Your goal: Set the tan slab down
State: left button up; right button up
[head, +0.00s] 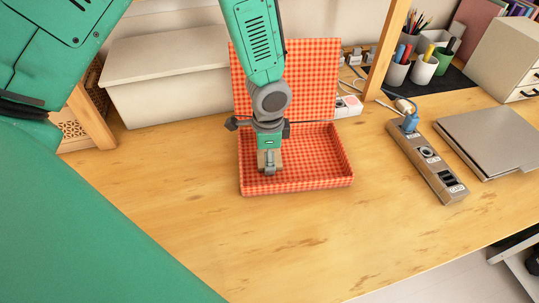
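The tan slab (279,158) shows as a small tan patch at the fingers of my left gripper (269,168), most of it hidden behind them. The gripper points down inside the open orange checkered box (318,182), near its left front part. The fingers look closed on the slab. I cannot tell whether the slab touches the box floor. The box lid (313,75) stands upright at the back. My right gripper is out of view.
A power strip (428,160) and a grey laptop-like slab (487,140) lie to the right. A pale lidded bin (165,95) stands back left. Pen cups (424,68) and a drawer box (500,55) stand back right. The table front is clear.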

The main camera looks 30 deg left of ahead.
pick_arm(q)
jog(key=shift+s+d+r, duration=0.1)
jog(key=shift+s+d, duration=0.05)
jog(key=shift+d, duration=0.65)
jog(key=shift+d+r, duration=0.1)
jog(key=shift+d, duration=0.3)
jog(key=shift+a+r, duration=0.25)
jog(key=shift+a, duration=0.2)
jog(key=r, duration=0.3)
jog(key=r+p, duration=0.1)
jog(key=shift+w+a+r, duration=0.2)
jog(key=shift+a+r, duration=0.1)
notch_tip(320, 180, up, 8)
jog(key=p, duration=0.1)
jog(key=shift+s+d+f, duration=0.15)
jog(key=shift+s+d, duration=0.1)
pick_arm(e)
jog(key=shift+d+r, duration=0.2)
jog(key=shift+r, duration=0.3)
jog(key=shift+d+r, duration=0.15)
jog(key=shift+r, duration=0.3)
pick_arm(q)
jog(key=shift+d, duration=0.1)
